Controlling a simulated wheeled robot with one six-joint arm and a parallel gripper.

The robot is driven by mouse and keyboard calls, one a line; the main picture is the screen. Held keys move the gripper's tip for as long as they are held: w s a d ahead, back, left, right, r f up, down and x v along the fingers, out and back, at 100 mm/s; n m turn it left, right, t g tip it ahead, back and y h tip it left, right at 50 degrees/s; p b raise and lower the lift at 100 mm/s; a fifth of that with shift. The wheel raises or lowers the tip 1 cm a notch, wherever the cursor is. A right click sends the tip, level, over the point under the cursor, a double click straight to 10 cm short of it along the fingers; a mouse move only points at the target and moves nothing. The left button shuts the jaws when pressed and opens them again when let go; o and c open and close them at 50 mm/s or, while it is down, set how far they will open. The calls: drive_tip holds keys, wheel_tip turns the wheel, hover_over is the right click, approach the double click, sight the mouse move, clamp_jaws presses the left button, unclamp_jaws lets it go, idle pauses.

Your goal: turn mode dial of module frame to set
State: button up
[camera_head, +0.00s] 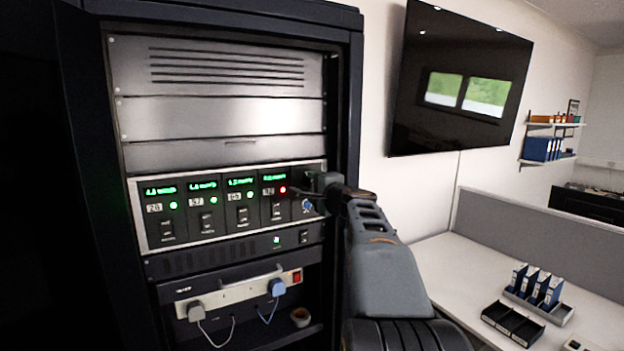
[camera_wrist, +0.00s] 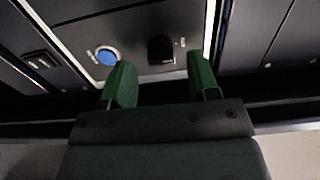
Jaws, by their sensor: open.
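The module frame (camera_head: 142,218) is a silver-edged panel in the rack, with several modules showing green displays. A small blue round dial (camera_head: 307,205) sits at its right end, just under my gripper (camera_head: 300,190), which partly covers that end. In the wrist view the blue dial (camera_wrist: 107,56) lies by the tip of the left green finger. A dark knob or fitting (camera_wrist: 160,48) shows on the panel ahead, between the fingers. My gripper (camera_wrist: 161,80) is open with nothing between its fingers. I cannot read the dial's marks or tell whether a finger touches the dial.
The dark rack post (camera_head: 352,120) stands close right of my gripper. Below are a strip with a red switch (camera_head: 297,276) and plugged cables (camera_head: 277,288). A white desk (camera_head: 440,262) with binders (camera_head: 533,287) is at the right. A screen (camera_head: 455,80) hangs on the wall.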

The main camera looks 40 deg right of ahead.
sight(309, 182)
drive_tip(key=shift+w+d+p, duration=0.15)
drive_tip(key=shift+w+p, duration=0.15)
drive_tip(key=shift+w, duration=0.9)
drive_tip(key=shift+c, duration=0.5)
drive_tip(key=shift+d, duration=0.1)
drive_tip(key=c, duration=0.8)
drive_tip(key=shift+m+b, duration=0.35)
drive_tip(key=shift+m, duration=0.85)
drive_tip(key=m, duration=0.3)
drive_tip(key=shift+m, duration=0.4)
drive_tip(key=m, duration=0.5)
drive_tip(key=shift+r+p, duration=0.1)
drive_tip(key=shift+p, duration=0.2)
drive_tip(key=shift+m, duration=0.5)
